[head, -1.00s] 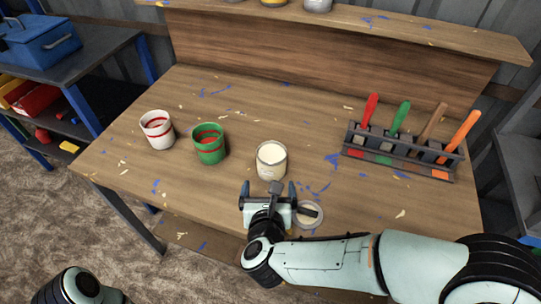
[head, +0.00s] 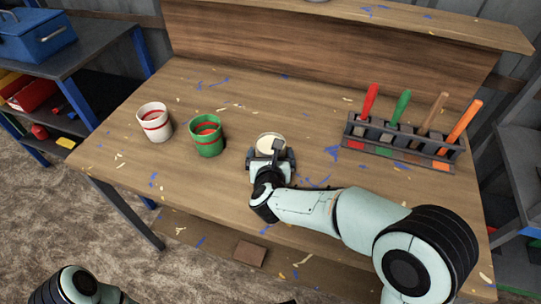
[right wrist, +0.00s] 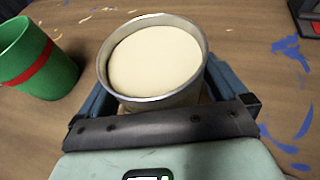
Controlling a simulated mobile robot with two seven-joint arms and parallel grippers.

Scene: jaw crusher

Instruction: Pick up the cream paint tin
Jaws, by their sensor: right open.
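The cream paint tin (head: 270,142) stands upright on the workbench, mostly hidden behind my right gripper in the head view. In the right wrist view the tin (right wrist: 154,62) shows a metal rim and cream paint inside. My right gripper (head: 271,155) is open, with its blue fingers (right wrist: 160,95) on either side of the tin's body. I cannot tell whether the fingers touch it. My left gripper is not in view; only part of my left arm shows at the bottom left.
A green tin with a red band (head: 206,135) stands left of the cream tin, and a white tin with red bands (head: 154,122) stands farther left. A dark rack (head: 405,143) holds several coloured-handled tools at the right. The workbench (head: 240,100) is clear behind the tins.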

